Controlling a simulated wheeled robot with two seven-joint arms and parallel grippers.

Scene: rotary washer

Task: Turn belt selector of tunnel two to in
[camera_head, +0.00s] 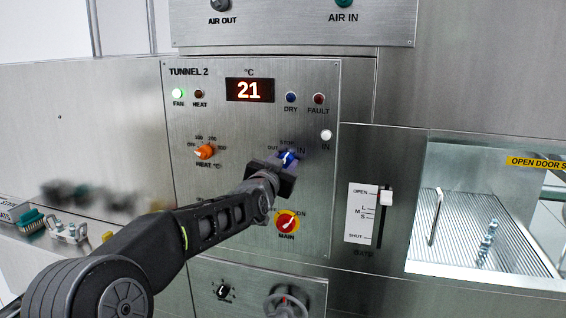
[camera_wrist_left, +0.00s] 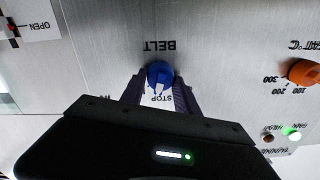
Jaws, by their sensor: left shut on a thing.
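The tunnel 2 panel (camera_head: 215,245) carries a blue belt selector knob (camera_head: 289,157), with OUT to its left, STOP above it and IN to its right. My left gripper (camera_head: 280,165) reaches it from the lower left and is shut on the knob. In the left wrist view the blue knob (camera_wrist_left: 160,72) sits between the two dark fingers (camera_wrist_left: 160,92), below an upside-down BELT label. The word STOP shows between the fingers. The fingers partly hide the knob, and I cannot tell surely where its pointer stands. My right gripper is not in view.
An orange heat knob (camera_head: 204,152) is to the left and a red and yellow main switch (camera_head: 287,222) just below my gripper. The display (camera_head: 249,90) reads 21 and the green fan lamp (camera_head: 177,93) is lit.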

